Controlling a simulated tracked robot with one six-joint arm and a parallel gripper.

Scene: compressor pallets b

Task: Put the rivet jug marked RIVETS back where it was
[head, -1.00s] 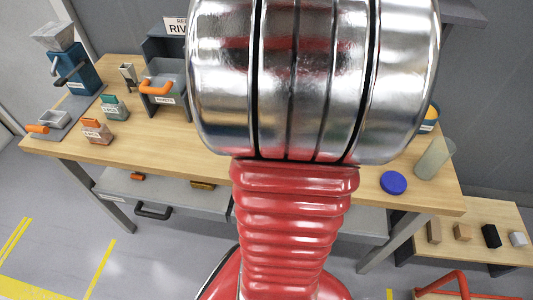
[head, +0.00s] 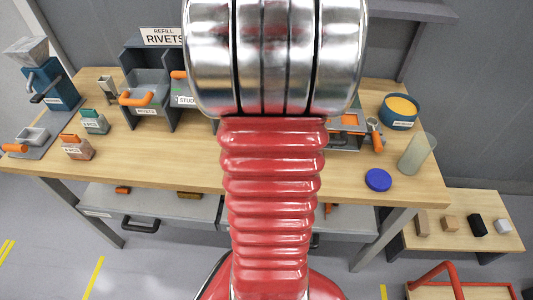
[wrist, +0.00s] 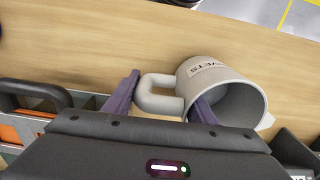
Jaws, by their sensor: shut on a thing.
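The grey-white rivet jug (wrist: 243,99) shows in the wrist view, with a label of which "VETS" can be read. Its open mouth faces the lower right of that picture. My gripper (wrist: 166,96) is shut on the jug's loop handle, a finger on each side of it. Wooden bench top shows behind the jug; I cannot tell whether the jug touches it. In the head view my arm hides both gripper and jug. A bin labelled RIVETS (head: 150,87) with an orange handle stands at the back left, under a REFILL RIVETS sign (head: 163,37).
The wooden bench (head: 180,152) has a free front strip. A blue mill (head: 52,88) and small tagged containers (head: 77,147) stand left. A low side table (head: 455,241) holds several blocks.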

